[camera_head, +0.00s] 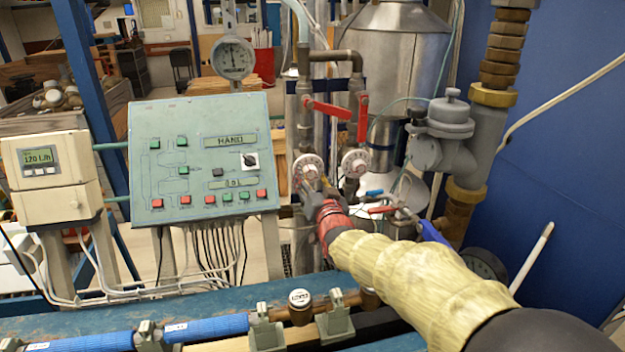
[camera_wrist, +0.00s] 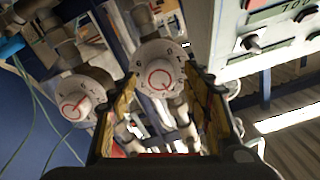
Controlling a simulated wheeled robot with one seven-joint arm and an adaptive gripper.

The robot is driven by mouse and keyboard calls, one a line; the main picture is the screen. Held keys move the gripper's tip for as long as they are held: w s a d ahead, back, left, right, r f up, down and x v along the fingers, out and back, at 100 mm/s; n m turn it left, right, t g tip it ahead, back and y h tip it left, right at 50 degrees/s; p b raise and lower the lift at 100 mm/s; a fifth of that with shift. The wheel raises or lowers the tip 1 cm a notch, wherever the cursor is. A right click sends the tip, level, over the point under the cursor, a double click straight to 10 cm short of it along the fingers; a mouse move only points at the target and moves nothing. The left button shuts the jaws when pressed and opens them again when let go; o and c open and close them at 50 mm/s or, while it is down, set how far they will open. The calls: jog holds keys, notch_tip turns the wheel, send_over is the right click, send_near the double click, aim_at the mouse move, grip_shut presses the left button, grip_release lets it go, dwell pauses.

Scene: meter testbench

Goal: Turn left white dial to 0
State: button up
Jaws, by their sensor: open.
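The left white dial (camera_head: 308,168) is round with markings around its rim, on the pipework right of the control panel. In the wrist view this dial (camera_wrist: 161,68) is at the upper middle, with a red ring and pointer line at its centre. The setting is too small to read for certain. My gripper (camera_head: 318,198) is just below the dial in the head view. In the wrist view its open, empty fingers (camera_wrist: 163,82) are on either side of the dial's lower part; I cannot tell whether they touch it. The right white dial (camera_head: 354,162) also shows at left in the wrist view (camera_wrist: 78,97).
Red lever handles (camera_head: 328,109) hang above the dials. A green control panel (camera_head: 200,160) stands to the left, beside a meter (camera_head: 50,170) reading 120 l/h. Blue-handled and red-handled valves (camera_head: 382,209) and grey pipework (camera_head: 470,140) crowd the right side.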

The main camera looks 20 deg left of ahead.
jog(key=shift+c, duration=1.2)
jog(key=c, duration=0.9)
